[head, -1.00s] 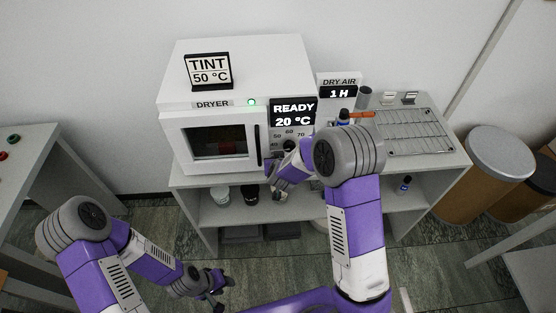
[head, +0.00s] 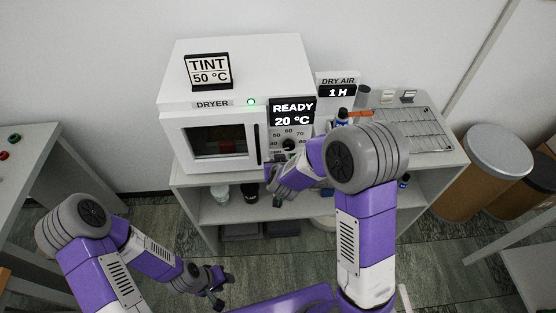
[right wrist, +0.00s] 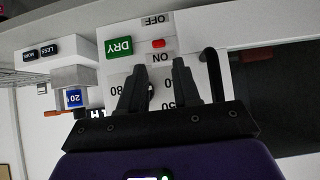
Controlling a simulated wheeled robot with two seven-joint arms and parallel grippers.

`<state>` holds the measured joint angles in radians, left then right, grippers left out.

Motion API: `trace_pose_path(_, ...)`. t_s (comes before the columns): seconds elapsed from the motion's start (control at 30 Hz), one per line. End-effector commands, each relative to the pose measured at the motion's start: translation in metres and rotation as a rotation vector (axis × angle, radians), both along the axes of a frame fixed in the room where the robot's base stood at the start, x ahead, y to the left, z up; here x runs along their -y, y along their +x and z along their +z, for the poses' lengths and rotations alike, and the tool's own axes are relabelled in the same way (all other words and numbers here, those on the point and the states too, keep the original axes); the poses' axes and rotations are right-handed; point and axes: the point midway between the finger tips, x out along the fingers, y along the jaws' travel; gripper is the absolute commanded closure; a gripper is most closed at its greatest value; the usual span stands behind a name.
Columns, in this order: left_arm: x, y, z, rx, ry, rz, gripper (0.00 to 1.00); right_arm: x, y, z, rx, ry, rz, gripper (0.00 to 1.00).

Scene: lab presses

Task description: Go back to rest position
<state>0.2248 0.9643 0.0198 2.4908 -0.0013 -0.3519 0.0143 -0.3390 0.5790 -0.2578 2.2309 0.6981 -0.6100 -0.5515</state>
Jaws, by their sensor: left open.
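My left gripper (head: 222,289) is open and empty, low in front of the shelf and above the floor. My right gripper (head: 272,190) is in front of the shelf unit, just below the dryer's front. The right wrist view shows its two fingers (right wrist: 158,85) apart with nothing held between them. Beyond them is the dryer's control panel (right wrist: 130,62) with a dial scale, a green DRY label and a red ON/OFF switch. The white dryer (head: 240,65) has its door shut, its light green and its display reading READY 20 °C. Something reddish shows behind the window.
A TINT 50 °C sign (head: 208,71) stands on the dryer. A DRY AIR 1 H sign (head: 338,86), a blue-labelled bottle (head: 342,116) and a wire rack (head: 412,128) are to the right. Drums (head: 497,165) stand farther right. A side table (head: 30,150) is at the left.

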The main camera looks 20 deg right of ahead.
Motion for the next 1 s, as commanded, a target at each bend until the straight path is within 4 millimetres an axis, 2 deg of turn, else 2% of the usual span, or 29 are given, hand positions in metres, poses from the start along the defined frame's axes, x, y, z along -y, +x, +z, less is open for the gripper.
trace_pose_path(0.2, 0.0, 0.0, 0.002, 0.0, 0.0, 0.0, 0.6, -0.001, -0.007, 0.005, -0.001, 0.0, -0.001, 0.68)
trace_pose_path(0.67, 0.0, 0.0, 0.001, 0.0, 0.0, 0.0, 0.6, -0.001, -0.008, 0.001, -0.009, 0.002, 0.001, 0.68)
trace_pose_path(0.77, 0.0, 0.0, -0.002, 0.0, 0.0, 0.0, 0.6, -0.001, -0.019, -0.024, -0.058, 0.019, 0.015, 0.68)
trace_pose_path(0.87, 0.0, 0.0, -0.007, 0.0, 0.0, 0.0, 0.6, -0.003, -0.046, -0.074, -0.169, 0.069, 0.041, 0.68)
trace_pose_path(1.0, 0.0, 0.0, -0.016, 0.0, 0.0, 0.0, 0.6, -0.016, -0.109, -0.153, -0.383, 0.195, 0.08, 0.68)
